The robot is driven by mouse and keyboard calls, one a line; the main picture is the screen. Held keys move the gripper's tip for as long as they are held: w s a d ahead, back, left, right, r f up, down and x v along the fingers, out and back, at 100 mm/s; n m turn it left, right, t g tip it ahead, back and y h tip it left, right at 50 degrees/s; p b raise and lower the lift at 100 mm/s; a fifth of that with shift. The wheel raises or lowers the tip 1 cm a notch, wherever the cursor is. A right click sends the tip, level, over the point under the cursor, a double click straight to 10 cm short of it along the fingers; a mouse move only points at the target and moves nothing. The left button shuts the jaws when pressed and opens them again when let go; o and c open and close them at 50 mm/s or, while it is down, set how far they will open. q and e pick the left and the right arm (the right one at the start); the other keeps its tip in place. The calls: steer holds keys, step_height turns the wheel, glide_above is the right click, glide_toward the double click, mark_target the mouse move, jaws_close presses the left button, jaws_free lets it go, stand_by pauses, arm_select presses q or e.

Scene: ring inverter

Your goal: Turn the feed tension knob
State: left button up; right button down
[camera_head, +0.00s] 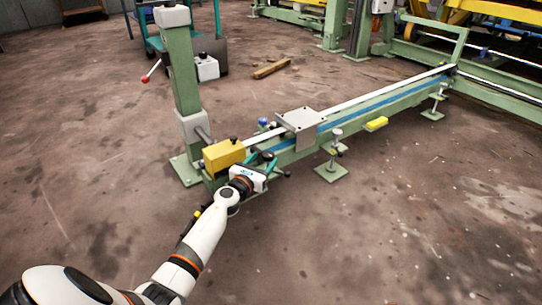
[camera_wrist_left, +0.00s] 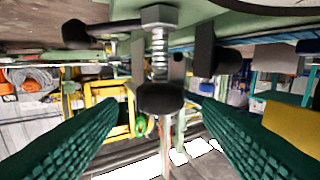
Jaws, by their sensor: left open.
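A dark round knob (camera_wrist_left: 160,98) sits on the end of a threaded bolt with a spring (camera_wrist_left: 159,55) in the left wrist view. It appears between my fingertips, and I cannot tell whether they touch it. I take it for the feed tension knob, though no label shows. My left gripper (camera_head: 274,164) is at the near side of the green feed rail (camera_head: 385,107). Its green ribbed fingers stand apart in the left wrist view (camera_wrist_left: 163,108). In the head view the gripper hides most of the knob area. My right gripper is not in view.
A yellow box (camera_head: 222,155) sits left of my gripper, next to a green post (camera_head: 183,75). A grey plate (camera_head: 301,118) lies on the rail. Other black knobs (camera_wrist_left: 75,34) and (camera_wrist_left: 205,50) flank the bolt closely. The floor in front is clear.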

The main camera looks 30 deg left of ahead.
mark_target(271, 152)
arm_select(q)
steer(key=w+b, duration=0.1)
steer(key=w, duration=0.3)
steer(key=shift+w+a+f+b, duration=0.15)
steer(key=shift+w+a+b, duration=0.1)
steer(key=shift+b, duration=0.1)
steer(key=shift+w, duration=0.75)
steer(key=c, duration=1)
steer(key=shift+r+n+y, duration=0.2)
steer(key=shift+n+y, duration=0.2)
steer(key=shift+y, duration=0.3)
